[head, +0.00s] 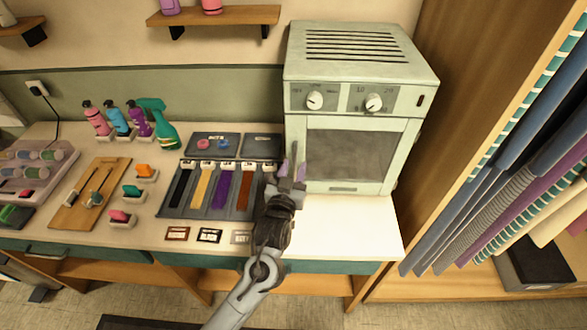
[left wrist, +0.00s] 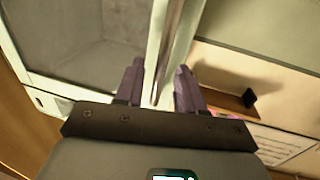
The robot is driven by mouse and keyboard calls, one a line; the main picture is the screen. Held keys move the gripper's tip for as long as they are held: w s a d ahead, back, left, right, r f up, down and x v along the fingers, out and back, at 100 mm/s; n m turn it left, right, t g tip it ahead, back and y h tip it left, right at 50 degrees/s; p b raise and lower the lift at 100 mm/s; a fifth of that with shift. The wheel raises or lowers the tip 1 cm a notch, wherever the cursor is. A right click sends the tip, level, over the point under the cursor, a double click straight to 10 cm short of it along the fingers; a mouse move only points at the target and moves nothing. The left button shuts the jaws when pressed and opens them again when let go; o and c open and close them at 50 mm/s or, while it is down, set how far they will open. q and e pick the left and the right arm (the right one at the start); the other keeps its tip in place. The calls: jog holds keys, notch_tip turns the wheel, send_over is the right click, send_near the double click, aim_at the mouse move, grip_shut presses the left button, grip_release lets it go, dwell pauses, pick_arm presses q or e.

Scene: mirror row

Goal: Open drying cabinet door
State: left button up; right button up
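The drying cabinet (head: 355,70) is a pale box at the back right of the counter, with two knobs above a door. Its door (head: 350,155) has a large grey window and looks shut in the head view. My left gripper (head: 292,170) is at the door's left edge, purple fingers pointing at the cabinet. In the left wrist view the gripper (left wrist: 160,88) has its fingers apart, with a pale upright bar (left wrist: 165,45), apparently the door handle, between them. I see gaps beside the bar, so the fingers look open around it. My right gripper is not in view.
A tray of coloured strips (head: 212,190) lies left of my arm, with spray bottles (head: 120,122) behind. A tall wooden rack of hanging cloths (head: 500,190) stands close on the right. The counter (head: 340,225) before the cabinet is clear.

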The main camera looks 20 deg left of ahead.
pick_arm(q)
jog(key=shift+w, duration=0.1)
jog(key=shift+c, duration=0.5)
grip_shut()
